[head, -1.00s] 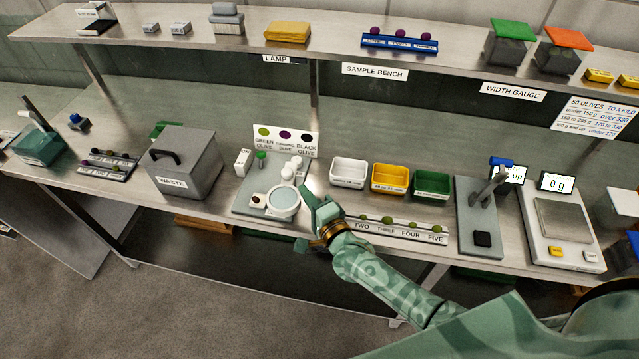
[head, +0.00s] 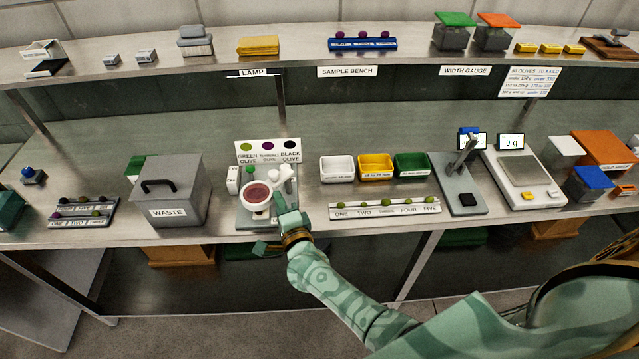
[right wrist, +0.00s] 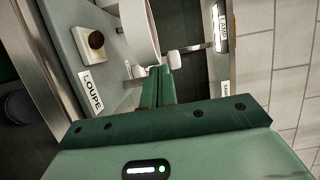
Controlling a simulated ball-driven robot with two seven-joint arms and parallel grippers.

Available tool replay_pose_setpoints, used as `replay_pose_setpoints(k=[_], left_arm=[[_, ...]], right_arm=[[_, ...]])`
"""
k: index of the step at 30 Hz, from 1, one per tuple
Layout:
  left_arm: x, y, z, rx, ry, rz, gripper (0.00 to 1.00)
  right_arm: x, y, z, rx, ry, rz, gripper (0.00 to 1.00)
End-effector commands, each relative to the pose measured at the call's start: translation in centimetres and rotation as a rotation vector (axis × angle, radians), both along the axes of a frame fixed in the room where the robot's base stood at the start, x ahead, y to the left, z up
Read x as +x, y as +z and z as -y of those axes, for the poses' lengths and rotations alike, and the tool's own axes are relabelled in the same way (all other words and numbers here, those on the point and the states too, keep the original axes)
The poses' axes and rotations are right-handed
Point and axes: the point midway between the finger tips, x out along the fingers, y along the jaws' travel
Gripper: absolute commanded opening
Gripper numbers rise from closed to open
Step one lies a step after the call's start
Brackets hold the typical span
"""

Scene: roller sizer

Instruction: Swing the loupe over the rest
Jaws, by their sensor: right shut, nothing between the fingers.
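The loupe (head: 244,213) is a white ring on a white arm, on a grey base plate with a LOUPE label (right wrist: 92,90). In the head view its lens shows a dark reddish disc. My right gripper (head: 281,203) is shut and empty, close against the right side of the loupe; contact is unclear. Its green fingers (right wrist: 157,86) show in the wrist view. My left gripper is out of view.
A grey WASTE box (head: 170,198) stands left of the loupe. White, yellow and green trays (head: 376,167) and a numbered olive strip (head: 385,209) lie to the right, with the gauge and scale (head: 522,174) farther right. A shelf (head: 300,52) runs above.

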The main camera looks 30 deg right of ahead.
Motion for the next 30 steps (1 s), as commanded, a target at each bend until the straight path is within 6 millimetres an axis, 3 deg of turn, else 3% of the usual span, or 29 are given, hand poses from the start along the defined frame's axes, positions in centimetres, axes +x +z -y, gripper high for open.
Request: replay_pose_setpoints(k=[23, 26, 30], left_arm=[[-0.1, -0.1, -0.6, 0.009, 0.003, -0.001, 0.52], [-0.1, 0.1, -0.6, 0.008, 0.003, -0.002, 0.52], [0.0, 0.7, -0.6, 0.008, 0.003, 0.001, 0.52]], right_arm=[[0.4, 0.5, -1.2, 0.000, 0.016, 0.005, 0.00], [-0.4, 0.4, -1.2, 0.000, 0.015, 0.004, 0.00], [-2.8, 0.4, -1.2, 0.000, 0.014, 0.001, 0.00]])
